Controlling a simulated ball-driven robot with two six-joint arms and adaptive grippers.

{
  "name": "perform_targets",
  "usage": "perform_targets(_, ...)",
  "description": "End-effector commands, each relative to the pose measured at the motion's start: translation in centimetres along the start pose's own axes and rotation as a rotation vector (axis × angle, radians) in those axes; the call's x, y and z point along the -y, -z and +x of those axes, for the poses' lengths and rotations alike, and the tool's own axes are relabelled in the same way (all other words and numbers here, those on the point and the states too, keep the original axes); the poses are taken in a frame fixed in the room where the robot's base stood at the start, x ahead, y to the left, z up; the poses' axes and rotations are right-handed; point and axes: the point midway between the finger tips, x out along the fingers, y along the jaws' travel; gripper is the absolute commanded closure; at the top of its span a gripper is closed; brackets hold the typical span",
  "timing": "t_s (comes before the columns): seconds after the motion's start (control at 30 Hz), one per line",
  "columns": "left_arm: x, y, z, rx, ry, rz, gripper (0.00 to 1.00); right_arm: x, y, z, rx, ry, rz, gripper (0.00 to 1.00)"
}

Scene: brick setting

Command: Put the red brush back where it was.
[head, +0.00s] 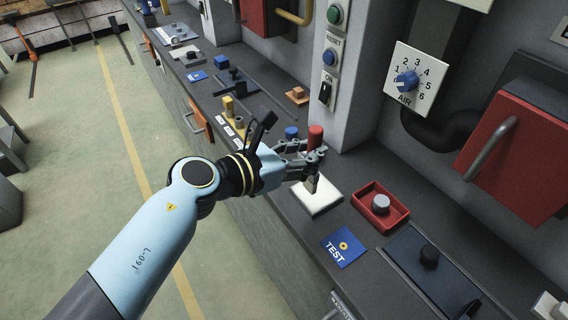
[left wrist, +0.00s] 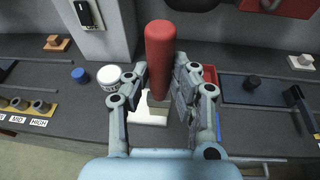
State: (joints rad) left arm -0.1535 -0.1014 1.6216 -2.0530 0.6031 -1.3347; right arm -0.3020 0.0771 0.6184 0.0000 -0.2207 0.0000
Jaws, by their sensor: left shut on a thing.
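The red brush (head: 315,136) stands upright with its red handle on top. My left gripper (head: 306,160) is shut on it. In the left wrist view the red handle (left wrist: 159,55) rises between the two fingers (left wrist: 160,90), with a paler lower part below. Under the brush is a white square pad (head: 322,203), which also shows in the left wrist view (left wrist: 147,119). The brush's lower end is over the pad; I cannot tell whether it touches. My right gripper is in neither view.
A red tray (head: 403,212) with a grey knob and a blue TEST card (head: 344,247) lie close by on the dark counter. A blue cap (head: 291,132) is just behind the gripper. The grey wall column (head: 345,110) rises behind. The floor at left is open.

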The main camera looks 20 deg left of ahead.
Motion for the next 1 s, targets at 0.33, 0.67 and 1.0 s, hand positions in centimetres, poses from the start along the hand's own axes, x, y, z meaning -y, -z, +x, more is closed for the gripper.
perform_targets(0.33,-8.0,5.2,3.1,0.001,-0.003,0.003,1.0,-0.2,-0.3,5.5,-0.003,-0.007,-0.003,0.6)
perform_targets(0.67,-9.7,6.4,3.8,0.001,-0.001,-0.001,1.0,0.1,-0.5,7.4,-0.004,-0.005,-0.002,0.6)
perform_targets(1.0,-9.6,9.4,4.7,0.001,-0.002,-0.001,1.0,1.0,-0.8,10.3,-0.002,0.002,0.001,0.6)
